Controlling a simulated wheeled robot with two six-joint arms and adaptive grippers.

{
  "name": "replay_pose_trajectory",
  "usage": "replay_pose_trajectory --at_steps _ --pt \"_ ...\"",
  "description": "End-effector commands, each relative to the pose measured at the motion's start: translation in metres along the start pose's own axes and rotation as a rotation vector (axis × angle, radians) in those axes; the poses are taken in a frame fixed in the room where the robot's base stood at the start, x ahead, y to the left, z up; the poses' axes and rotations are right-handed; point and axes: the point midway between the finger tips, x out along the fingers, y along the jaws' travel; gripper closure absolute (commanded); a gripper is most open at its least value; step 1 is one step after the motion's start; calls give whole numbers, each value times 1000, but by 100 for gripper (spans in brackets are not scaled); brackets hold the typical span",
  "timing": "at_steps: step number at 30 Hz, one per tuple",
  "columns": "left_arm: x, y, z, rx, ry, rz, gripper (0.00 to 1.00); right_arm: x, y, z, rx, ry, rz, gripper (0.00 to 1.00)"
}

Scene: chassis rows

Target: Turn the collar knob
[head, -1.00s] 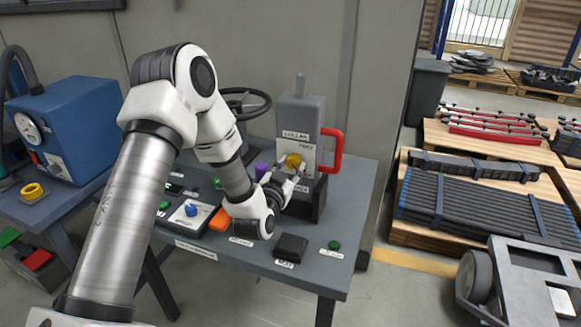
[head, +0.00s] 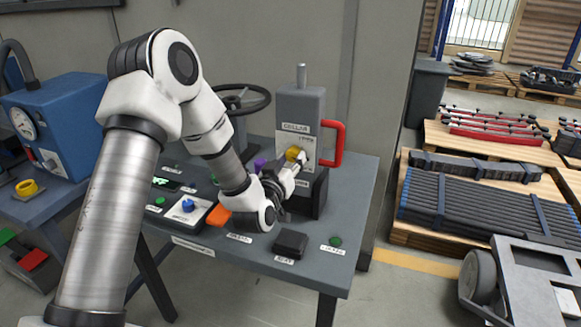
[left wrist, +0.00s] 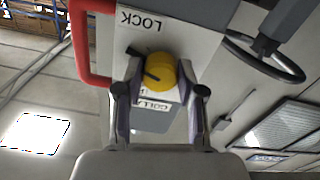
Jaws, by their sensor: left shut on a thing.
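The yellow collar knob (head: 292,153) sits on the front of a grey upright housing (head: 301,106) labelled COLLAR. My left gripper (head: 297,161) reaches it from the front and is shut on it. In the left wrist view the knob (left wrist: 158,72) lies between the two fingers of the left gripper (left wrist: 161,80), one on each side. A dark pointer mark crosses the knob's face. A white plate (left wrist: 150,28) with the word LOCK is behind it, upside down in this view. My right gripper is not in view.
A red handle (head: 333,145) stands out beside the housing. A black handwheel (head: 243,98) is behind my arm. The grey bench (head: 345,205) also bears a black box (head: 290,243), a green button (head: 335,241) and a blue knob (head: 188,205). A blue machine (head: 62,125) stands at left.

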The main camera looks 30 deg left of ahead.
Motion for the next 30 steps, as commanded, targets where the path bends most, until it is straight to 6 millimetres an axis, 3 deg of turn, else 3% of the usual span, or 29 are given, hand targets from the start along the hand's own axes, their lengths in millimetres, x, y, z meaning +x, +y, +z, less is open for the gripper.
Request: replay_pose_trajectory --at_steps 30 --pt "0 2 1 -937 3 1 96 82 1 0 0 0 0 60"
